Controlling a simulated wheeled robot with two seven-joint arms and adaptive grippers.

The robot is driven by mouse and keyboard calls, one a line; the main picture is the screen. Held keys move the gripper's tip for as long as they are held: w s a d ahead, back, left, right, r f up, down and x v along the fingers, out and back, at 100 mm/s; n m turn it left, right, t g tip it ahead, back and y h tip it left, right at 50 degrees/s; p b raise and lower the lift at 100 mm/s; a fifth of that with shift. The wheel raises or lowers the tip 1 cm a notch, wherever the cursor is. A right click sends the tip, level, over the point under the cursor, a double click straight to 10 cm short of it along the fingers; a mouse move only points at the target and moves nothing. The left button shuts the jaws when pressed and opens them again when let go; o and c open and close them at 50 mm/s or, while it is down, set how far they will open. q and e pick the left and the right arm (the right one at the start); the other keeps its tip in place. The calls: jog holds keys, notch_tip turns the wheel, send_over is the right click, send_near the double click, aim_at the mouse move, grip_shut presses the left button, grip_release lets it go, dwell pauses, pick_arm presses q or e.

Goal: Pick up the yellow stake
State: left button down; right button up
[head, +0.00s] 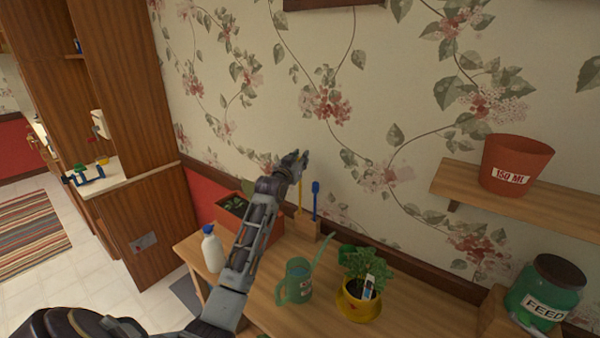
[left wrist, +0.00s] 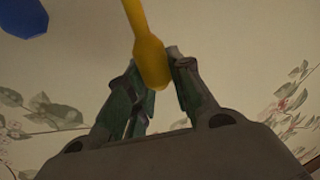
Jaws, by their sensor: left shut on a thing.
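The yellow stake (head: 299,197) stands upright at the wooden holder (head: 306,229) at the back of the table, against the wall. My left gripper (head: 296,160) is at the top of the stake. In the left wrist view, the yellow stake's rounded end (left wrist: 151,65) sits between the fingers of my left gripper (left wrist: 158,80), which are shut on it. In the head view the gripper hides the stake's top. Its lower end appears to be at the holder. My right gripper is not in view.
A blue stake (head: 315,201) stands just right of the yellow one; a blue shape (left wrist: 22,16) shows in the left wrist view. A watering can (head: 296,284), potted plant (head: 362,299), white spray bottle (head: 212,252) and planter box (head: 262,232) share the table (head: 245,318).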

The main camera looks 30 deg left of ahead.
pick_arm(q)
notch_tip(320, 180, up, 10)
jog(key=shift+f+b, duration=0.2)
jog(key=shift+b, duration=0.2)
jog(key=shift+r, duration=0.4)
